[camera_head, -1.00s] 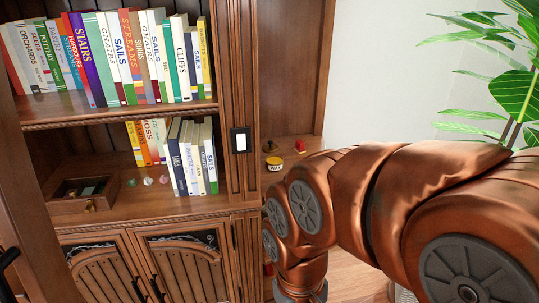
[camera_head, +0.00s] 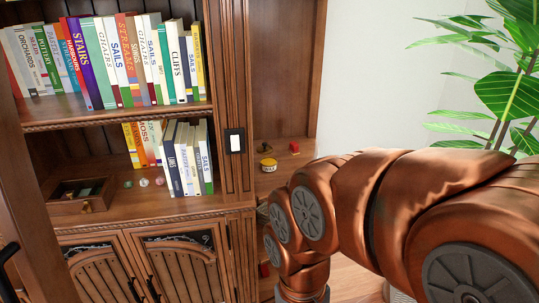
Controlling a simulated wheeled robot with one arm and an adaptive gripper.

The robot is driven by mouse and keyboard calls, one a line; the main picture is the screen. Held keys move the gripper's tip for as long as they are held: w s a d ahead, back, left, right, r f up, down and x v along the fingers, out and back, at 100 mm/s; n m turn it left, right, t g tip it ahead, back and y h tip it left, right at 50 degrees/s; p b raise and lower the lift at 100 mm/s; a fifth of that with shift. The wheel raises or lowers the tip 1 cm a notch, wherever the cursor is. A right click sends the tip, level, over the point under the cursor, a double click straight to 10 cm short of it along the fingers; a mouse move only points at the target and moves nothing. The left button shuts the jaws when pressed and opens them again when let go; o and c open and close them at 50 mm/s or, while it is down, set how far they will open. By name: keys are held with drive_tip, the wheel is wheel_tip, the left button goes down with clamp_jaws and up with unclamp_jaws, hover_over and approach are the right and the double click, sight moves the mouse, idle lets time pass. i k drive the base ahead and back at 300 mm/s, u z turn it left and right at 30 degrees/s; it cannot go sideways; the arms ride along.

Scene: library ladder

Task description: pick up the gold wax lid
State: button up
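A small yellow tin (camera_head: 268,165) with a white label sits on the side shelf right of the bookcase. A small gold-brown round piece (camera_head: 264,148) lies just behind it. It may be the gold wax lid, but it is too small to be sure. My copper arm reaches in from the right and bends down at the lower middle. My gripper is below the picture's edge, so its fingers and anything in them are hidden.
A small red object (camera_head: 294,148) stands on the same side shelf. The bookcase holds rows of books (camera_head: 110,60), an open wooden box (camera_head: 80,196) and several small round stones. A leafy plant (camera_head: 500,95) stands at the right.

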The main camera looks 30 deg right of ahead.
sight(264, 149)
drive_tip(key=u, duration=0.05)
drive_tip(key=k, duration=1.2)
drive_tip(key=z, duration=0.55)
drive_tip(key=i, duration=0.65)
drive_tip(key=z, duration=0.65)
drive_tip(key=i, duration=0.75)
drive_tip(key=u, duration=0.75)
drive_tip(key=i, duration=0.7)
drive_tip(key=u, duration=0.85)
drive_tip(key=i, duration=0.6)
drive_tip(key=u, duration=0.05)
